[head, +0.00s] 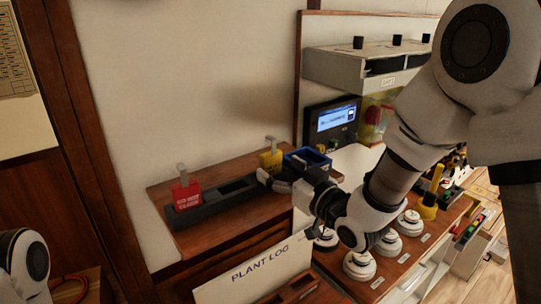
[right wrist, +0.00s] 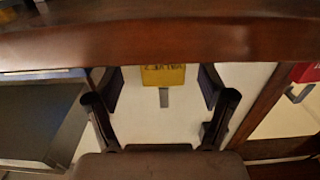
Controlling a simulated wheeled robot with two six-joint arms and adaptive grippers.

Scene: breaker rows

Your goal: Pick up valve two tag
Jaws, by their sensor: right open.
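A yellow tag (head: 271,159) with a grey hook stands at the right end of a dark slotted holder (head: 232,191). Its lettering is too small to read, so I cannot tell whether it is the valve two tag. In the right wrist view the yellow tag (right wrist: 163,75) shows between the two fingers, slightly beyond their tips, apart from both. My right gripper (head: 273,181) is open and empty, close to the tag in the head view. A red tag (head: 187,195) with white lettering stands at the holder's left end. My left gripper is out of view.
A blue box (head: 307,158) sits right behind my right gripper. A white "PLANT LOG" board (head: 258,274) stands in front of the wooden shelf. White round knobs (head: 359,264) lie below my right arm. A lit screen (head: 334,119) is behind. The holder's middle is free.

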